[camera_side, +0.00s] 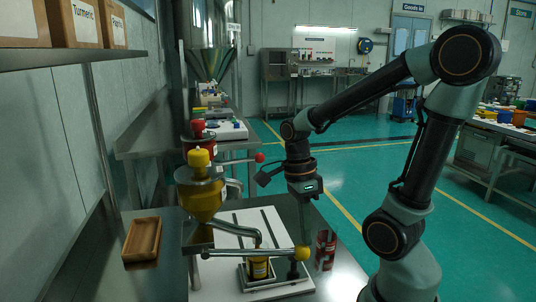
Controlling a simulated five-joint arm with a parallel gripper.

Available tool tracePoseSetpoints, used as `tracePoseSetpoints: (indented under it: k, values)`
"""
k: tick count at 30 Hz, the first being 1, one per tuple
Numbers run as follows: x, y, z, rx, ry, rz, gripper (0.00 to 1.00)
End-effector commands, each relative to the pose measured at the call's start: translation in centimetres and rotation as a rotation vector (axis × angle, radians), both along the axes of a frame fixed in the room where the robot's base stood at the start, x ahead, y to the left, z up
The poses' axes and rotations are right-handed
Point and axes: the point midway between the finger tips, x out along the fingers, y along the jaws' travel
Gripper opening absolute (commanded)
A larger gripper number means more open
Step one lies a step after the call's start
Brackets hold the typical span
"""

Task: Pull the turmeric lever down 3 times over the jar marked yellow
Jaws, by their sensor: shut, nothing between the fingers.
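The yellow turmeric dispenser (203,195) stands at the left of the steel bench, its curved spout pointing down. Its lever (245,254) runs across the front to a yellow knob (302,254) and looks about level. The jar with a yellow label (259,268) stands under the spout, partly hidden by the lever. My gripper (304,240) points down, shut and empty, with its tips at or just above the yellow knob. I cannot tell whether it touches the knob.
A red jar (326,250) stands just right of the knob. A red dispenser (198,143) with a red-knobbed lever (260,158) stands behind. A wooden tray (129,244) lies at left. Boxes (75,22), one marked Turmeric, sit on a shelf above.

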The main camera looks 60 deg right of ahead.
Motion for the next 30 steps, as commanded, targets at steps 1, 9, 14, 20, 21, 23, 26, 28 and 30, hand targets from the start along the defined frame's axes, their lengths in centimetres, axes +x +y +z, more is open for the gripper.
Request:
tracePoseSetpoints:
  k: [1, 9, 14, 20, 21, 23, 26, 28, 30]
  values:
    - [-0.2, 0.1, -1.0, 0.001, 0.003, -0.003, 0.0]
    - [-0.2, 0.1, -1.0, 0.0, 0.003, -0.005, 0.0]
    - [-0.1, -0.2, -0.2, 0.001, 0.0, -0.006, 0.0]
    - [0.0, -1.1, 3.3, 0.006, -0.007, -0.007, 0.0]
    - [0.0, -1.4, 4.2, 0.008, -0.007, -0.007, 0.0]
    - [0.0, -1.8, 5.6, 0.01, -0.009, -0.008, 0.0]
    - [0.0, -2.4, 7.7, 0.015, -0.012, -0.008, 0.0]
    - [-0.1, -2.8, 9.1, 0.018, -0.013, -0.009, 0.0]
    - [-0.1, -3.2, 10.4, 0.021, -0.013, -0.008, 0.0]
